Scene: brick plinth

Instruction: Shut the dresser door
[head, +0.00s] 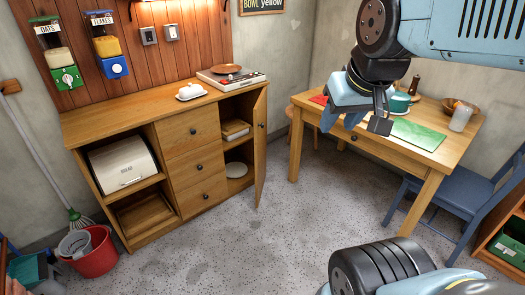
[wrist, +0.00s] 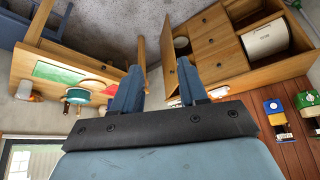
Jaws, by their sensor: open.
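The wooden dresser (head: 120,122) stands against the back wall. Its door (head: 261,140) at the right end is swung wide open toward the room, with a dark knob (head: 262,125) on its right-hand face. Shelves with a dish (head: 234,129) and a plate (head: 236,170) show inside. My gripper (head: 356,115) is open and empty, right of the door and apart from it, in front of the table. In the wrist view the scene is upside down; the door (wrist: 169,47) shows beyond my open fingers (wrist: 158,82).
A wooden table (head: 302,113) with a green mat (head: 418,134) and dishes stands behind and below my gripper. A blue chair (head: 455,195) is at the right. A red bucket (head: 97,252) stands at the left. The floor (head: 235,235) before the dresser is clear.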

